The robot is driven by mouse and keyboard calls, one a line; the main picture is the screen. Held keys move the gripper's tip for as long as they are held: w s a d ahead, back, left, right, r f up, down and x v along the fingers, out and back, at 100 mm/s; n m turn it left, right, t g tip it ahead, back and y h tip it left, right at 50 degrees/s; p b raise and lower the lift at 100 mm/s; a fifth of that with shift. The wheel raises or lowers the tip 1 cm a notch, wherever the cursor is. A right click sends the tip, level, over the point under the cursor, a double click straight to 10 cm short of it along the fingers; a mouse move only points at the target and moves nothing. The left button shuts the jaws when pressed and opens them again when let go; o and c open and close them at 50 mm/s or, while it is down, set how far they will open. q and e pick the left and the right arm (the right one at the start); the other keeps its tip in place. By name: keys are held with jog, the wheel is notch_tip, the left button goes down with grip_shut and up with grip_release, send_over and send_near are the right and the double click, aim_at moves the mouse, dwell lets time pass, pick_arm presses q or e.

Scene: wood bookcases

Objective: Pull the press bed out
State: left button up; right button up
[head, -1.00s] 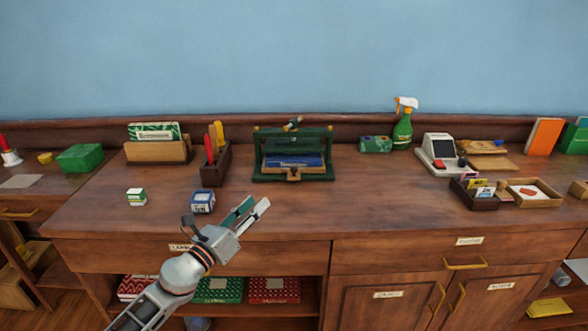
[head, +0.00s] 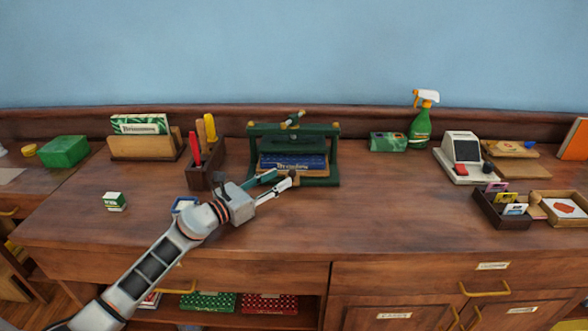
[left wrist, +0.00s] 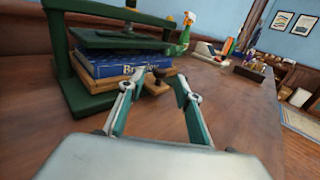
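A green book press (head: 334,160) stands on the desk against the back, with a blue book (head: 293,162) inside it. In the left wrist view, the book (left wrist: 118,62) lies on the wooden press bed (left wrist: 164,71), which has a dark knob (left wrist: 158,74) at its front. My left gripper (head: 281,179) is open at the front of the press. In the left wrist view, its fingers (left wrist: 158,84) are spread with the knob showing between them; I cannot tell whether they touch it. The gripper hides part of the bed in the head view. My right gripper is not in view.
A tool holder (head: 205,176) stands left of the press. A blue-and-white box (head: 183,203) is partly hidden by my arm. A green spray bottle (head: 420,128) and a card machine (head: 463,158) stand to the right. The desk right of the press front is clear.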

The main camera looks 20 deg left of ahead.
aim_at(289, 173)
pick_arm(q)
jog(key=shift+b+x, duration=0.35)
jog(key=shift+x, duration=2.85)
grip_shut()
